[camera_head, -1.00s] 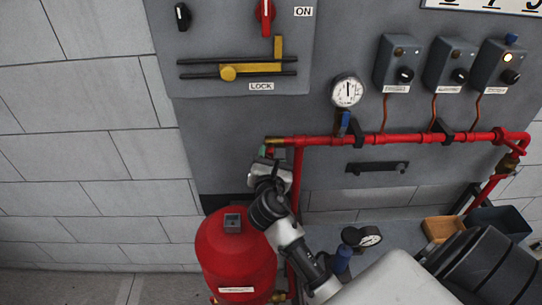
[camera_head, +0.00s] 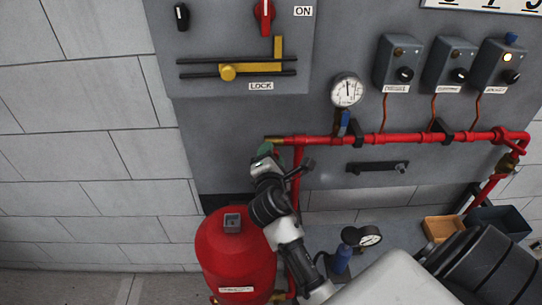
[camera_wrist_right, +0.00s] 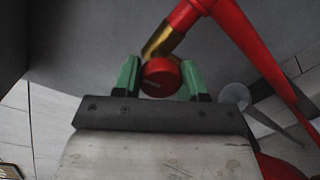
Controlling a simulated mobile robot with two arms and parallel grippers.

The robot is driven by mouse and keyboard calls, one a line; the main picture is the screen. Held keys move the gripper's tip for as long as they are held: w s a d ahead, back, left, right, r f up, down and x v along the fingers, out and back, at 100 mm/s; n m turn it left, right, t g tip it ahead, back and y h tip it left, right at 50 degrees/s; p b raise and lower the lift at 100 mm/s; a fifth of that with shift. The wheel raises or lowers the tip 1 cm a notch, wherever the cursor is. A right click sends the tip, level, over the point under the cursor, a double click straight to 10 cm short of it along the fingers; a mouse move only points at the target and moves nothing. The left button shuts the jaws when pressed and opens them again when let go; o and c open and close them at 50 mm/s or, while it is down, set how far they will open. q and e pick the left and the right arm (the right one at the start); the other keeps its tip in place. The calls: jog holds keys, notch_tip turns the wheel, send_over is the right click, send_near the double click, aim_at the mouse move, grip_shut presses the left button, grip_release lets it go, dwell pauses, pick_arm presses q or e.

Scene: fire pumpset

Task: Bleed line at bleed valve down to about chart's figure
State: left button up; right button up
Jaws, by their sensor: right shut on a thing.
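The bleed valve is a brass fitting (camera_head: 274,139) at the left end of the red pipe, with a red knob (camera_wrist_right: 160,80) in the right wrist view. My right gripper (camera_head: 265,152) is at this end of the pipe. In the right wrist view its green fingers (camera_wrist_right: 160,76) stand on either side of the knob and are shut on it. The line's white gauge (camera_head: 347,90) stands above the pipe, its needle pointing roughly upward; the figures are too small to read. A chart (camera_head: 485,4) is cut off at the top right. My left gripper is not in view.
A red tank (camera_head: 235,255) stands below the valve. Three grey boxes (camera_head: 449,64) hang at the upper right, one with a lit lamp. A blue-handled valve (camera_head: 344,123) sits under the gauge. A second gauge (camera_head: 369,236) and an orange bin (camera_head: 442,229) are lower right.

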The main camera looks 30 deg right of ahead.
jog(key=shift+m, duration=0.5)
jog(key=o, duration=0.9)
